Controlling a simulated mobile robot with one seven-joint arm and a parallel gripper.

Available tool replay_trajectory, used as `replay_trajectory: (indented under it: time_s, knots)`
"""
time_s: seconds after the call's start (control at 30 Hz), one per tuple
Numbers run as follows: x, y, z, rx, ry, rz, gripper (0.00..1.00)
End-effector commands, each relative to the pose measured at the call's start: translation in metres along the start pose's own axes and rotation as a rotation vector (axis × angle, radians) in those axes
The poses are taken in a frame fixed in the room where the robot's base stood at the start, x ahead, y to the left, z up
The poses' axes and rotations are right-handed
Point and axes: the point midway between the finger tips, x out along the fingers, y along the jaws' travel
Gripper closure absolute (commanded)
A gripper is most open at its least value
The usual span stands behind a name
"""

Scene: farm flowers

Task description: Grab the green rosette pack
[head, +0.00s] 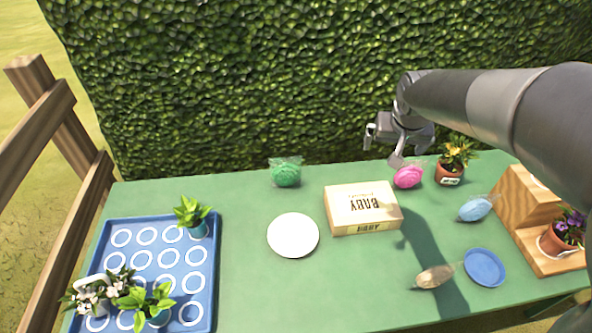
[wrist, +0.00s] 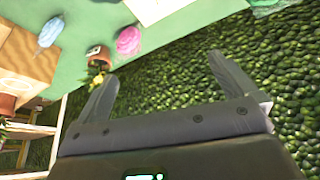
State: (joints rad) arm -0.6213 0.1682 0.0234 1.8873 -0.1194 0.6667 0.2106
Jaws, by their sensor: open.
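The green rosette pack (head: 286,173), a green rosette in clear wrapping, lies near the back edge of the green table, left of the box. In the wrist view, a bit of green in clear wrapping (wrist: 268,5) shows at the top right edge, mostly cut off. My gripper (head: 382,145) is above the table's back edge, to the right of the green pack and near the pink rosette pack (head: 408,176). In the wrist view my gripper (wrist: 165,85) has its two fingers spread wide with nothing between them. The hedge is behind them.
A cream box (head: 362,208) stands between the green pack and the table's right part. A white plate (head: 293,235) lies in front of the green pack. A blue tray (head: 212,262) with plants is at left. A potted yellow flower (head: 450,172) stands beside the pink pack.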

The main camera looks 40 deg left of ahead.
Motion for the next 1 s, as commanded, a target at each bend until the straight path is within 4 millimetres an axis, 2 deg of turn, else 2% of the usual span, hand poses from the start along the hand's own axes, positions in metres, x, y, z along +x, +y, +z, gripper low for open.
replay_trajectory:
  time_s: [0.03, 0.2, 0.4, 0.5, 0.6, 0.7, 1.0]
  knots:
    - [0.019, -0.024, -0.007, -0.030, -0.008, -0.013, 0.00]
    - [0.075, -0.100, -0.021, -0.112, -0.017, -0.054, 0.00]
    - [0.138, -0.193, -0.016, -0.204, -0.028, -0.098, 0.00]
    - [0.162, -0.229, -0.009, -0.238, -0.031, -0.116, 0.00]
    - [0.178, -0.252, -0.002, -0.260, -0.033, -0.127, 0.00]
    - [0.186, -0.265, 0.001, -0.271, -0.032, -0.133, 0.00]
    - [0.226, -0.273, 0.004, -0.274, -0.034, -0.135, 0.00]
